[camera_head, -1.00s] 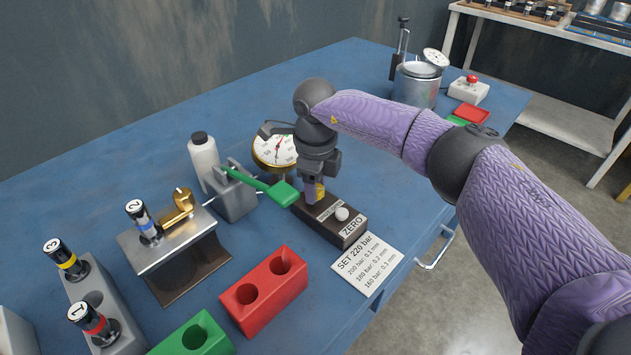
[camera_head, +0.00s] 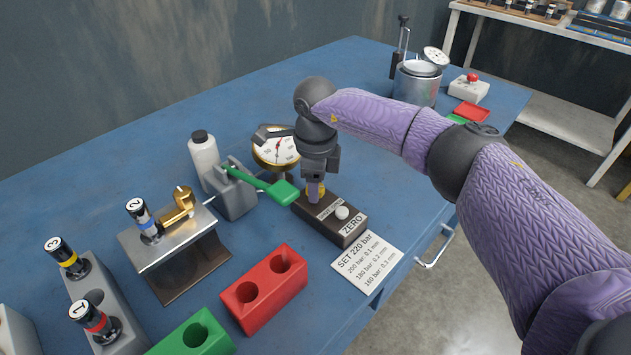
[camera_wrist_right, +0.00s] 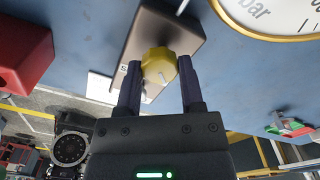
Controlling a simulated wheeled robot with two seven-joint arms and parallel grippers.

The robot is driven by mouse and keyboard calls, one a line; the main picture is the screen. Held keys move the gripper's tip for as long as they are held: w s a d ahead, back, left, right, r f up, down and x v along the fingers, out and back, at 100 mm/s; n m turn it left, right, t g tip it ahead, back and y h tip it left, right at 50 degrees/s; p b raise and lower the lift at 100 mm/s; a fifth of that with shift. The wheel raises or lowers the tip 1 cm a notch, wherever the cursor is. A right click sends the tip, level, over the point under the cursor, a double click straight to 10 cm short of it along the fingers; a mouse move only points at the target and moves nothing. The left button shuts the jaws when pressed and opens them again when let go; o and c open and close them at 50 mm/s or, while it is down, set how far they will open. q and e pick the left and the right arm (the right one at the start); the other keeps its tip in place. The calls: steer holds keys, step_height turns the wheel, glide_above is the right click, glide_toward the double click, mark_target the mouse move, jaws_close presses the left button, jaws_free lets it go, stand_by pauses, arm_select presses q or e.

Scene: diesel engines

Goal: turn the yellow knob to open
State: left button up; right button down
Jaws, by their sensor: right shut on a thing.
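The yellow knob (camera_wrist_right: 159,66) sits on top of a dark box (camera_head: 336,219) that also carries a white button (camera_head: 342,213) and a "ZERO" label. My right gripper (camera_head: 316,190) comes down on the knob from above. In the right wrist view the two fingers of my right gripper (camera_wrist_right: 160,80) are closed on the knob from both sides. In the head view the knob (camera_head: 322,190) is mostly hidden behind the fingers. My left gripper is not in view.
A pressure gauge (camera_head: 275,148) and a grey pump with a green lever (camera_head: 275,188) stand just left of my right gripper. A red two-hole block (camera_head: 262,290), a green block (camera_head: 190,335) and a paper card (camera_head: 367,262) lie in front. The blue table (camera_head: 110,190) is clear at the back left.

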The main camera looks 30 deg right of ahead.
steer(key=shift+c, duration=2.4)
jaws_free()
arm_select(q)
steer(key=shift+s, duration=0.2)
arm_select(e)
steer(key=shift+o, duration=1.3)
arm_select(q)
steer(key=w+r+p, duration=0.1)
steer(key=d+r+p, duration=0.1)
steer(key=p, duration=0.1)
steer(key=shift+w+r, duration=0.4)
arm_select(e)
step_height(320, 180, up, 10)
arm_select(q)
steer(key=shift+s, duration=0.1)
arm_select(e)
steer(key=shift+f, duration=0.1)
